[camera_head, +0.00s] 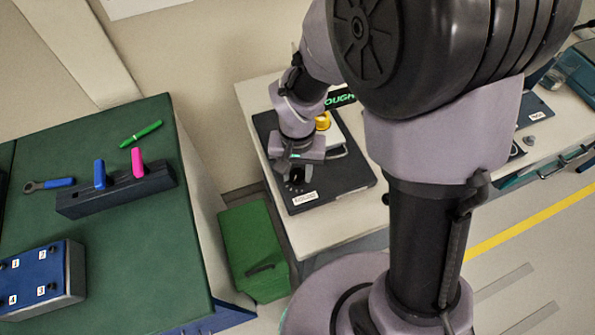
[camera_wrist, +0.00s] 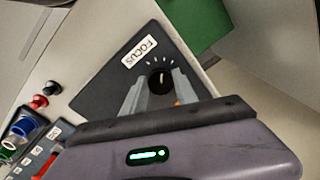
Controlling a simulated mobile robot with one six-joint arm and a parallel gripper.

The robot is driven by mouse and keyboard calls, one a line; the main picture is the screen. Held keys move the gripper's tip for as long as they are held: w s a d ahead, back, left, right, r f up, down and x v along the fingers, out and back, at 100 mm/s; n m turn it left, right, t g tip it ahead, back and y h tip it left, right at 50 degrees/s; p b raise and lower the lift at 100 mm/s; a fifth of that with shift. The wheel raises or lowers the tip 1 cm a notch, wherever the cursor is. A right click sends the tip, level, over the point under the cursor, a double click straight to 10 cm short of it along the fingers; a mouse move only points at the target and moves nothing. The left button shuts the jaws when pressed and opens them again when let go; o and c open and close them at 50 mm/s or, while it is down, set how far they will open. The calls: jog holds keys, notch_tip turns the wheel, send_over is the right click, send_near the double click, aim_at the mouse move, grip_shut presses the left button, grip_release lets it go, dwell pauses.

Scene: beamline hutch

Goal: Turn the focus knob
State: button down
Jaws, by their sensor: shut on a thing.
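The focus knob (camera_wrist: 160,83) is a round black knob with a pale pointer line, in the wrist view. It sits on a dark panel (camera_wrist: 105,85) with a white FOCUS label (camera_wrist: 139,51) and pale tick marks around the knob. My gripper (camera_wrist: 159,80) is shut on the knob, with one grey finger on each side. In the head view my gripper (camera_head: 296,185) is low over the front part of the same dark panel (camera_head: 345,180), and it hides the knob.
A yellow part (camera_head: 322,121) and a green-lettered sign (camera_head: 341,99) are behind my wrist. A green bin (camera_head: 252,240) stands on the floor between this bench and a green-topped bench (camera_head: 130,250). In the wrist view, red knobs (camera_wrist: 45,92) and several coloured caps are at left.

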aim_at(297, 175)
jog(key=shift+m, duration=0.3)
dwell(0.4)
jog(key=c, duration=1)
grip_release()
jog(key=shift+o, duration=0.2)
notch_tip(297, 175, up, 17)
jog(key=p, duration=0.6)
jog(key=shift+r+p, duration=0.2)
jog(key=shift+p, duration=0.1)
